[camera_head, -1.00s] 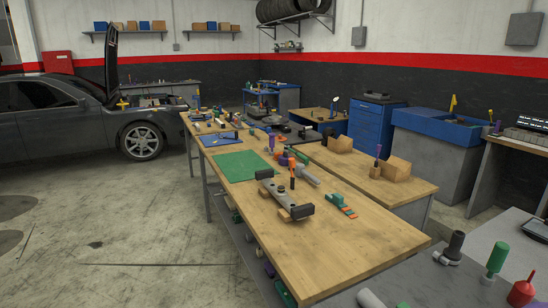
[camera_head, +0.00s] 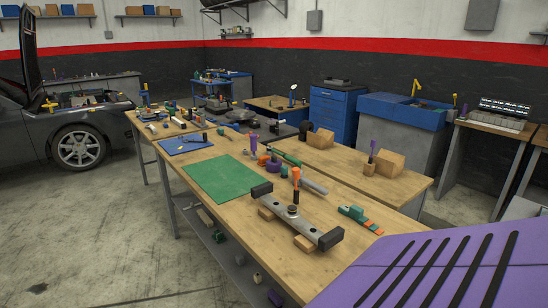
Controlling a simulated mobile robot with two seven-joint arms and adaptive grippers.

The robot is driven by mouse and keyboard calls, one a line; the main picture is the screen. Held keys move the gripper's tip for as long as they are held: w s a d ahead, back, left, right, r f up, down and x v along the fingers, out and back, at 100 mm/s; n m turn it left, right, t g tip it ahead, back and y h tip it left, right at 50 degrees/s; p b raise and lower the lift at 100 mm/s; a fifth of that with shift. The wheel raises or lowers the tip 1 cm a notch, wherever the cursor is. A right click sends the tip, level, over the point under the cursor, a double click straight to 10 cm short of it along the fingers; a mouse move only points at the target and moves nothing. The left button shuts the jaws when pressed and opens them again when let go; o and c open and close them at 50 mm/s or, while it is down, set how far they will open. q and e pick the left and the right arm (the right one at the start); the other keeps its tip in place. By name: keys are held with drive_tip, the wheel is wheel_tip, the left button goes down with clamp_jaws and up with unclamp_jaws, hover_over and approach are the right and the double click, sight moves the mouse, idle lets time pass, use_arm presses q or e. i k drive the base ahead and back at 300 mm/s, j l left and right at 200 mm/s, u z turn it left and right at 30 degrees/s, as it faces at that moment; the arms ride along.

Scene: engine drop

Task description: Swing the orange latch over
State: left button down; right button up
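A small green piece with orange parts (camera_head: 360,218) lies on the near wooden workbench, right of a long grey bar (camera_head: 300,222) with black ends. Neither of my grippers is in view.
The wooden workbench (camera_head: 270,268) holds a green mat (camera_head: 227,178) and a blue mat (camera_head: 187,144). Its near right corner is hidden. A second bench (camera_head: 350,178) with wooden blocks stands behind. Open floor (camera_head: 110,240) lies to the left.

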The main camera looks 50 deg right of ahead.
sight(296, 170)
drive_tip(key=i, duration=1.65)
drive_tip(key=i+z, duration=0.15)
drive_tip(key=i, duration=0.3)
drive_tip(key=i+j+z, duration=0.15)
drive_tip(key=i, duration=0.3)
drive_tip(key=i+j+z, duration=0.15)
drive_tip(key=i, duration=0.3)
drive_tip(key=z, duration=1.8)
